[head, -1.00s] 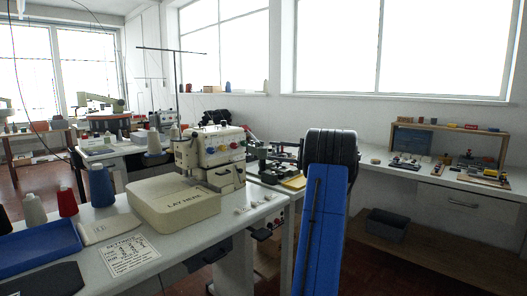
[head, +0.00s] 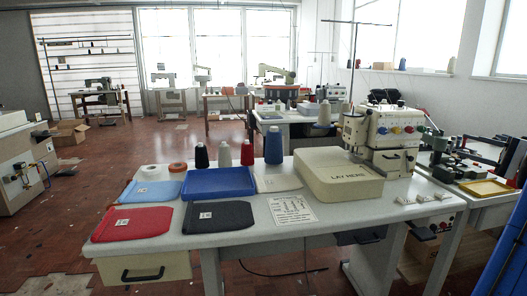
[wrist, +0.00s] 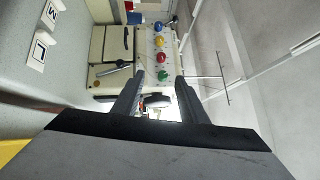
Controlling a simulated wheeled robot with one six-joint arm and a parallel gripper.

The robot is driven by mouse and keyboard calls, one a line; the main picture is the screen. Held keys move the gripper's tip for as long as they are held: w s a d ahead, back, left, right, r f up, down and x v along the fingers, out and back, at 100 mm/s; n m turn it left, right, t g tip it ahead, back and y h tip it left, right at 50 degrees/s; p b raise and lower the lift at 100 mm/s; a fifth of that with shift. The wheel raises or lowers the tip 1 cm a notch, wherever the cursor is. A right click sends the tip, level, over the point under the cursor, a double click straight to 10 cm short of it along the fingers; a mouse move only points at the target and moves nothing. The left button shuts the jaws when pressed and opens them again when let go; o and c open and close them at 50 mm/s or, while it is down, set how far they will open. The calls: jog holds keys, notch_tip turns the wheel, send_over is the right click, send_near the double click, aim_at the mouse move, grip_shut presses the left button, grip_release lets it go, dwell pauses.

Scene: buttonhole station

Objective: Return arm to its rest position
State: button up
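My gripper (wrist: 159,92) shows in the wrist view with its two dark fingers apart and nothing between them. Beyond the fingers is the cream buttonhole machine (wrist: 112,45) with its row of coloured knobs, turned sideways in that view; the gripper looks apart from it. In the head view the same machine (head: 380,132) stands at the right end of the white table. Part of my blue arm (head: 503,255) shows at the right edge of the head view. The gripper itself is outside the head view.
The white table (head: 350,225) holds a cream block marked LAY HERE (head: 338,176), a blue tray (head: 218,182), red (head: 132,230) and dark (head: 217,216) fabric pieces and several thread cones. Another bench (head: 470,200) with a yellow tray (head: 487,188) stands at right. Open floor lies left.

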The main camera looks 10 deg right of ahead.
jog(key=a+f+n+g+h, duration=0.1)
jog(key=a+f+g, duration=0.15)
jog(key=a, duration=1.05)
jog(key=w+a+f+g+h, duration=0.1)
jog(key=a+g+h, duration=0.15)
jog(key=a, duration=1.05)
jog(key=a+f+n+g+h, duration=0.1)
jog(key=a+g, duration=0.2)
jog(key=a, duration=1)
jog(key=s+a+f+n+g+h, duration=0.35)
jog(key=s+a+f, duration=0.35)
jog(key=s+a, duration=0.55)
jog(key=s+a+f+n+t+h, duration=0.2)
jog(key=s+f+n+h, duration=0.3)
jog(key=s+f, duration=0.5)
jog(key=s+a, duration=0.1)
jog(key=s, duration=0.3)
jog(key=shift+s+f+h, duration=0.3)
jog(key=shift+f+h, duration=0.05)
jog(key=shift+h, duration=0.05)
